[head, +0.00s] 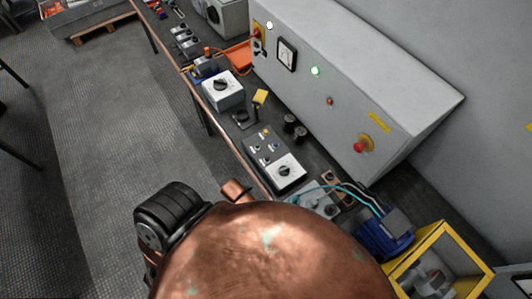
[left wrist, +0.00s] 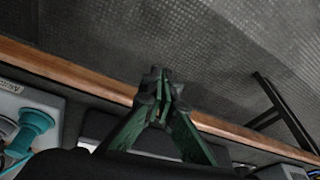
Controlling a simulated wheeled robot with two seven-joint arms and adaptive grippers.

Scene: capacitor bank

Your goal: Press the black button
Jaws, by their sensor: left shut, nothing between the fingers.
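I cannot make out for certain which part is the black button. In the head view, a dark control panel (head: 267,150) with several small coloured buttons stands on the bench, with a white box (head: 285,171) bearing a black knob at its near end. Two black cylinders (head: 295,128) stand just behind the panel. In the left wrist view, my left gripper (left wrist: 158,88) is shut and empty, its fingertips against the view of the bench's wooden edge (left wrist: 90,82). A large copper-coloured form of my own arm hides the near bench in the head view. My right gripper is not in view.
A white box with a black knob (head: 223,90) and a yellow frame (head: 440,270) are on the bench. Open floor (head: 110,120) lies left.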

